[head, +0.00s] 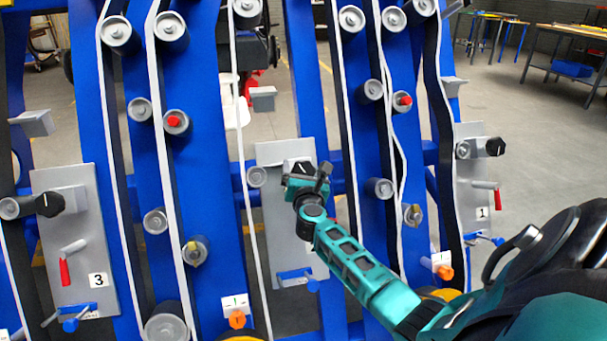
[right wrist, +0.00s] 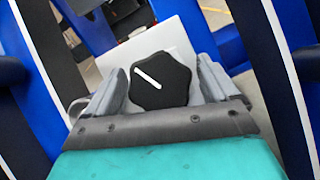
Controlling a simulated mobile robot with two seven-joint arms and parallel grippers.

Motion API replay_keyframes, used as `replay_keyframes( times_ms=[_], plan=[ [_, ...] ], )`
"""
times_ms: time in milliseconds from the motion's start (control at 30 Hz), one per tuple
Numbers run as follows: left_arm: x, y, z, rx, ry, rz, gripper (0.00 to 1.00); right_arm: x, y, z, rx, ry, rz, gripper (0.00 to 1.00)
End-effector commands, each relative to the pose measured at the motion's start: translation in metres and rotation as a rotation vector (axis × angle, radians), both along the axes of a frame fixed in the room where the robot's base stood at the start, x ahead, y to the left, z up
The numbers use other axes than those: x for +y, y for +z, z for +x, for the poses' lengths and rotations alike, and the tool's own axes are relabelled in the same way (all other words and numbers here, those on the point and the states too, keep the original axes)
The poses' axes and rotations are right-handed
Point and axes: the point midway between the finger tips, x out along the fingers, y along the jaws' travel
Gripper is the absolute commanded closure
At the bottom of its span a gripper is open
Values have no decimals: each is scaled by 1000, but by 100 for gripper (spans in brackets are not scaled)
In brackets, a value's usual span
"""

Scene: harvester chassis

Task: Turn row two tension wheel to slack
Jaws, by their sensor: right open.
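The row two tension wheel is a black lobed knob (head: 298,167) with a white pointer line, on the middle grey panel (head: 272,157). In the right wrist view the black knob (right wrist: 160,82) fills the space between my fingers, and its white line slants from upper left to lower right. My right gripper (head: 312,178) is at the knob with its jaws open, one finger on each side. In the right wrist view my gripper (right wrist: 162,75) shows small gaps beside the knob; I cannot tell contact. My gripper and arm hide much of the panel. My left gripper is not in view.
Blue uprights with belts and grey rollers (head: 172,26) flank the middle panel. Similar panels stand left, marked 3 (head: 98,280), and right, marked 1 (head: 483,213). A blue handle (head: 297,277) sticks out below the middle knob. Workbenches (head: 570,66) stand far right.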

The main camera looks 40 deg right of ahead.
Motion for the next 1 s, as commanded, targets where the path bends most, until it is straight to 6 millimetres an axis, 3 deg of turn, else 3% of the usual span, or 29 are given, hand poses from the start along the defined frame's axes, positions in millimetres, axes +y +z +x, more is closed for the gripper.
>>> replay_keyframes(
  times_ms=[233, 767, 1000],
  plan=[
    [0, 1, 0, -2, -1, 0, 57, 0, 0, 1, 0, 0, 0, 13],
    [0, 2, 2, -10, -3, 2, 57, 0, 0, 0, 1, 0, -1, 64],
    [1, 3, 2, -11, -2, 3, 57, 0, 0, 0, 9, 10, -16, 64]
  ],
)
